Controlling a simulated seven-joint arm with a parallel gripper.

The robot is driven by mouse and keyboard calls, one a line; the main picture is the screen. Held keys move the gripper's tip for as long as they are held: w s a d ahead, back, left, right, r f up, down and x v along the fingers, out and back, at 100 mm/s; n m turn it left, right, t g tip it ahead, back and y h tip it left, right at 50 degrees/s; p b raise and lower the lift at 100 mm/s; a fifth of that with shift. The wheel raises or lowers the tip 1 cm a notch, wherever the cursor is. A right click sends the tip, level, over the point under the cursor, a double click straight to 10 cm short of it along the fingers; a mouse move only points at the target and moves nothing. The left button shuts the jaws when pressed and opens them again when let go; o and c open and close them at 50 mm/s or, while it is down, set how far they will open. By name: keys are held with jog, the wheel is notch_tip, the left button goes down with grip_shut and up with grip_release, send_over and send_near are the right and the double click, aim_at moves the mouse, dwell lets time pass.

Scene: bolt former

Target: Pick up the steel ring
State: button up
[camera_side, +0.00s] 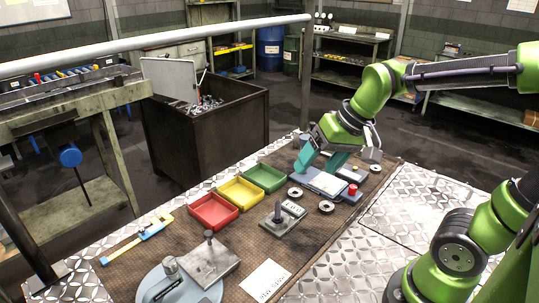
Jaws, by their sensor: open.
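Several small steel rings lie flat on the brown bench mat (240,262). One steel ring (295,193) is just right of the green tray, and another steel ring (326,207) is nearer the camera. A third ring-like piece (375,168) lies at the far right of the mat. I cannot tell which one the task means. My gripper (317,170) has teal fingers spread apart with nothing between them. It is above or beside a grey flat block (325,183), beyond the two nearer rings. Whether the fingertips touch anything is unclear.
Red (213,211), yellow (241,192) and green (265,177) trays stand in a row. A block with an upright pin (283,216) stands near the rings. A red knob (352,190) sits on a blue base. A blue-yellow caliper-like tool (137,238) lies left.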

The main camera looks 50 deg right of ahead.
jog(key=w+d+f+m+g+h, duration=0.1)
jog(key=w+d+f+g, duration=0.2)
jog(key=w+d, duration=0.35)
jog(key=w+d+f+m+g+h, duration=0.1)
jog(key=w+d+f+g, duration=0.15)
jog(key=w+d, duration=0.45)
jog(key=f, duration=0.7)
jog(key=a+f, duration=0.1)
jog(key=f, duration=0.2)
jog(key=shift+w+a+f, duration=0.1)
jog(key=shift+w+f, duration=0.2)
jog(key=shift+w+d+f, duration=0.1)
jog(key=shift+w+f, duration=0.05)
jog(key=shift+f, duration=1.3)
jog(key=shift+w+d+f, duration=0.1)
jog(key=shift+w+f, duration=0.05)
jog(key=shift+f, duration=1.25)
jog(key=c, duration=1.2)
jog(key=shift+r, duration=0.1)
jog(key=shift+c, duration=0.2)
